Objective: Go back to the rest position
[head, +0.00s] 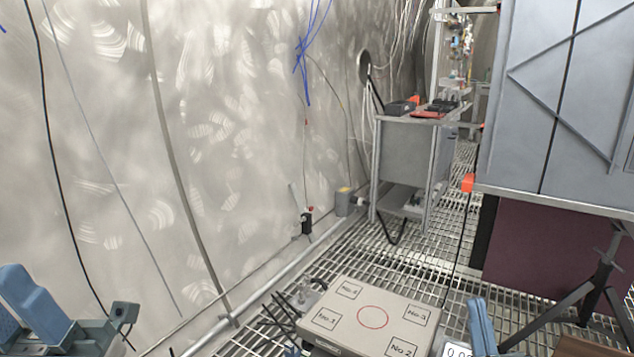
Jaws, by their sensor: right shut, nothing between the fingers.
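My right gripper (481,328) shows at the bottom edge, right of centre, as narrow blue fingers pointing up. It is shut with nothing seen between the fingers. It is beside the right edge of a beige box top (345,312), which is marked with a red circle and numbered squares. A blue and grey part of my left arm shows in the lower left corner.
A white digital display (456,350) is partly cut off beside my right gripper. A grey cart (402,155) stands farther back. A large grey cabinet (560,100) is at the right. Metal grating (425,262) forms the floor, and a pale curved wall (200,150) runs along the left.

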